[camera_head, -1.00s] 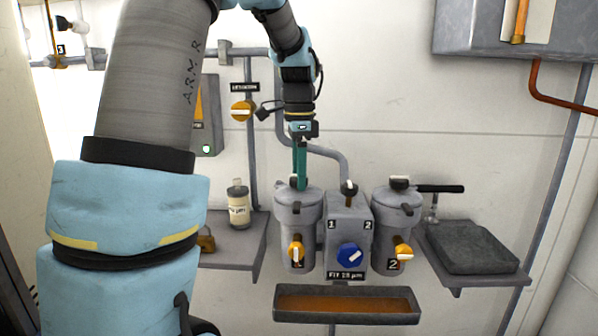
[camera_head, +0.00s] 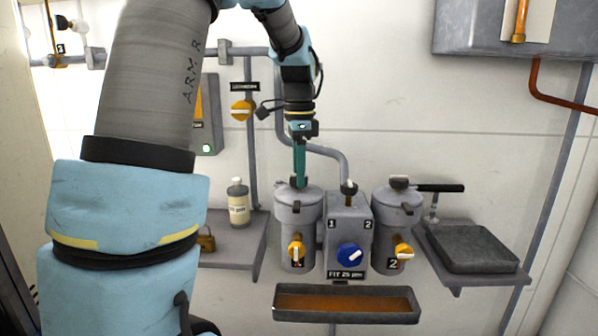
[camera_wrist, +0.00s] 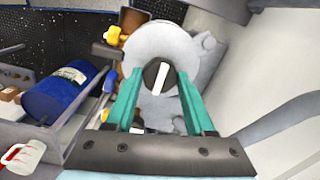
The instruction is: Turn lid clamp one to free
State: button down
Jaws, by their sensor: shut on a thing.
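Lid clamp one is a dark round knob with a white stripe (camera_wrist: 157,77) on top of the left grey canister (camera_head: 297,215). In the wrist view the canister's round lid (camera_wrist: 160,40) surrounds it. My gripper (camera_head: 299,181) points down onto the clamp from above, its teal fingers shut on it. In the wrist view the fingers stand on either side of the knob, and the white stripe runs nearly along the view's height, slightly tilted. In the head view the clamp is mostly hidden by the fingers.
A grey block (camera_head: 347,228) with a blue knob (camera_head: 349,256) stands beside the canister. A second canister (camera_head: 396,235) with a black-handled lid clamp is further right. A bottle (camera_head: 238,203) stands on the left shelf. An orange-brown tray (camera_head: 346,291) hangs below.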

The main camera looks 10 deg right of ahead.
jog(key=shift+n, duration=0.3)
jog(key=n+p, duration=0.2)
jog(key=n, duration=0.1)
jog(key=shift+r+n, duration=0.15)
jog(key=shift+n, duration=0.25)
jog(key=n+p, duration=0.1)
jog(key=n, duration=0.3)
jog(key=n+p, duration=0.2)
jog(key=n, duration=0.3)
jog(key=shift+n+p, duration=0.75)
jog(key=shift+n, duration=1.45)
jog(key=shift+c, duration=1.3)
grip_release()
